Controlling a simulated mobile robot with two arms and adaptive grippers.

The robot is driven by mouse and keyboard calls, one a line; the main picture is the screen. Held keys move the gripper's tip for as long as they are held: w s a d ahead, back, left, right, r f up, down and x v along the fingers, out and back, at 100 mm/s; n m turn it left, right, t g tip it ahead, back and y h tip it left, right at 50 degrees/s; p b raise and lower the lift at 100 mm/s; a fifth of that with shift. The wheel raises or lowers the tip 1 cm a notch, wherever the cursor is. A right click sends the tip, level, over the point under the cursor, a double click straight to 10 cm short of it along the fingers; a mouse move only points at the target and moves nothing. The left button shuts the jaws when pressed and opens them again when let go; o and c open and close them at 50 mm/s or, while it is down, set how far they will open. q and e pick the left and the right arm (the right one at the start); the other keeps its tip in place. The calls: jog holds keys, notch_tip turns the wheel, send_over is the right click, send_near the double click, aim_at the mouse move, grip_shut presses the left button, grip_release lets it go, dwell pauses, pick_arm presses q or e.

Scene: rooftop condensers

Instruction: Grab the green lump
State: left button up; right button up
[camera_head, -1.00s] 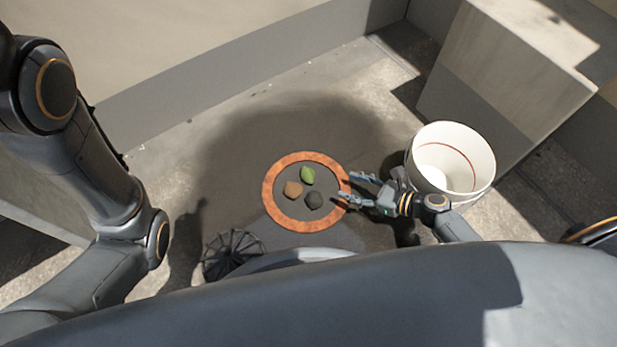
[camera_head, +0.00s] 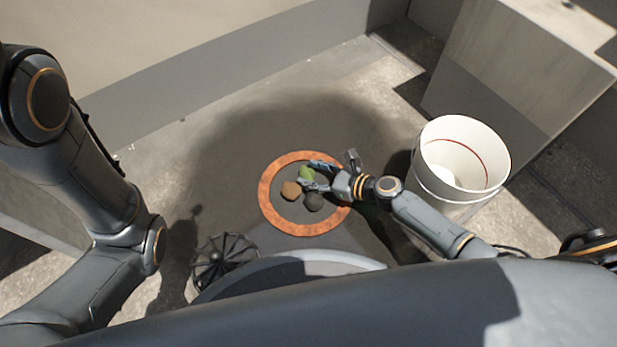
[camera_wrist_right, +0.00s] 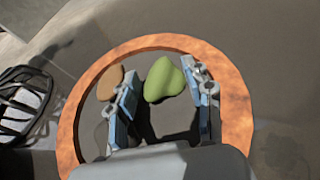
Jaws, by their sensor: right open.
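The green lump (camera_head: 306,173) lies inside a copper-coloured ring (camera_head: 271,209) on the dark floor. An orange-brown lump (camera_head: 291,190) and a dark grey lump (camera_head: 313,201) lie close to it. My right gripper (camera_head: 312,174) is open, its fingers reaching over the ring from the right, on either side of the green lump. In the right wrist view the green lump (camera_wrist_right: 164,80) shows between and just beyond the open fingers (camera_wrist_right: 162,100). There the brown lump (camera_wrist_right: 110,82) is outside the left finger, and the grey lump is mostly hidden. My left gripper is not in view.
A white bucket (camera_head: 433,178) stands to the right of the ring, close to my right arm. A concrete block (camera_head: 510,80) rises behind it. A black ribbed round object (camera_head: 222,260) sits at lower left. The floor left of the ring is clear.

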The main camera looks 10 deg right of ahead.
jog(key=c, duration=0.8)
jog(key=shift+o, duration=0.2)
jog(key=shift+r, duration=0.1)
